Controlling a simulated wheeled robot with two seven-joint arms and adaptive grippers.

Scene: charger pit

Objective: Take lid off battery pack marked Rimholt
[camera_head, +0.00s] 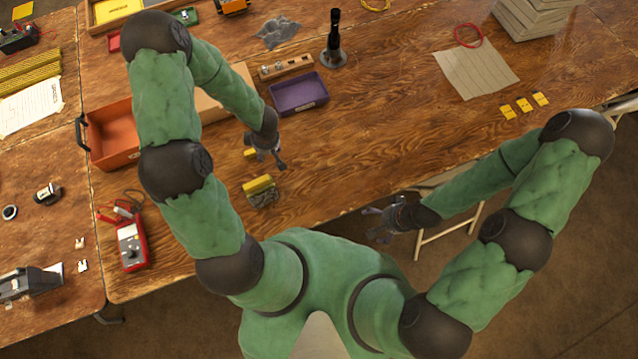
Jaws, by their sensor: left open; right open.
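A small block with a yellow top (259,184) and a greyish lower part stands on the wooden table near its front edge; it may be a battery pack, but I can read no marking on it. A second small yellow piece (250,153) shows just left of my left gripper and is partly hidden. My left gripper (274,159) is open above the table, a little beyond the yellow-topped block and apart from it. My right gripper (378,224) is open and empty, out past the table's front edge. No name Rimholt is legible anywhere.
An orange box (112,140) stands left, partly behind my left arm. A purple tray (298,95), a wooden block with metal pieces (286,67) and a black upright tool (334,45) lie beyond. A red meter (131,245) lies at left.

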